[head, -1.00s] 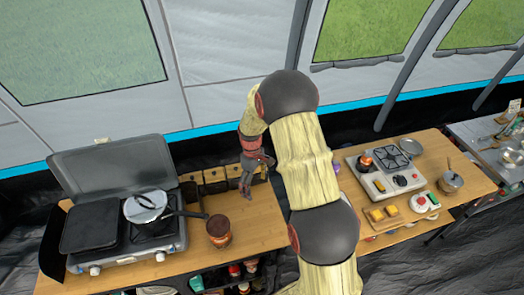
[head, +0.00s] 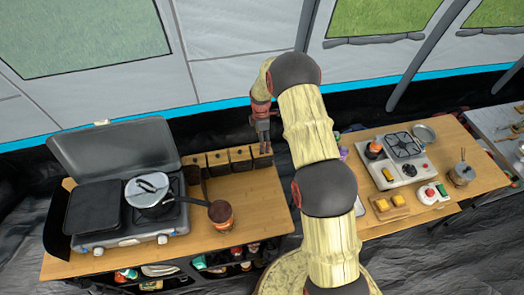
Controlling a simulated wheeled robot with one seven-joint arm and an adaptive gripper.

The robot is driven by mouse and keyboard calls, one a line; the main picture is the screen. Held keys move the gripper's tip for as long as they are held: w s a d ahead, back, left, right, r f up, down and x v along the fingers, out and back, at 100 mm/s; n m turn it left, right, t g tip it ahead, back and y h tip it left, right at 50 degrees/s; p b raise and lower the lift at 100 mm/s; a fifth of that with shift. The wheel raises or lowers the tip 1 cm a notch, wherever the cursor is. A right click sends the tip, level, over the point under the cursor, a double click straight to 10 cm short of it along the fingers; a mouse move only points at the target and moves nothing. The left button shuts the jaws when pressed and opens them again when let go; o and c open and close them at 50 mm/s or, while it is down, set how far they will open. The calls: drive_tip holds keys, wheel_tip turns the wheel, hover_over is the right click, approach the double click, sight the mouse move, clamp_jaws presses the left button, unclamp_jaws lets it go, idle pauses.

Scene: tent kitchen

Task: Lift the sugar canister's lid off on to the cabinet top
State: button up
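A row of several small wooden canisters (head: 218,161) stands along the back edge of the cabinet top (head: 245,205). Their labels are too small to read, so I cannot tell which is the sugar canister. My gripper (head: 265,150) points down at the right end of the row, in front of or over the rightmost canister, and hides part of it. I cannot tell whether it touches that canister or its lid. Its fingers look close together, but whether they are open or shut on something is too small to tell.
A camp stove (head: 125,190) with a pan (head: 147,188) stands on the left of the cabinet top. A copper-coloured pot (head: 220,213) stands near the front edge. The right part of the cabinet top is bare. A second table (head: 440,150) with a small hob stands to the right.

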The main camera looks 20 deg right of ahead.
sight(254, 148)
drive_tip(key=shift+d+f+p, duration=0.1)
drive_tip(key=shift+f+p, duration=0.65)
drive_tip(key=shift+f, duration=2.3)
drive_tip(key=shift+c, duration=0.8)
drive_tip(key=c, duration=1.1)
drive_tip(key=shift+r, duration=0.15)
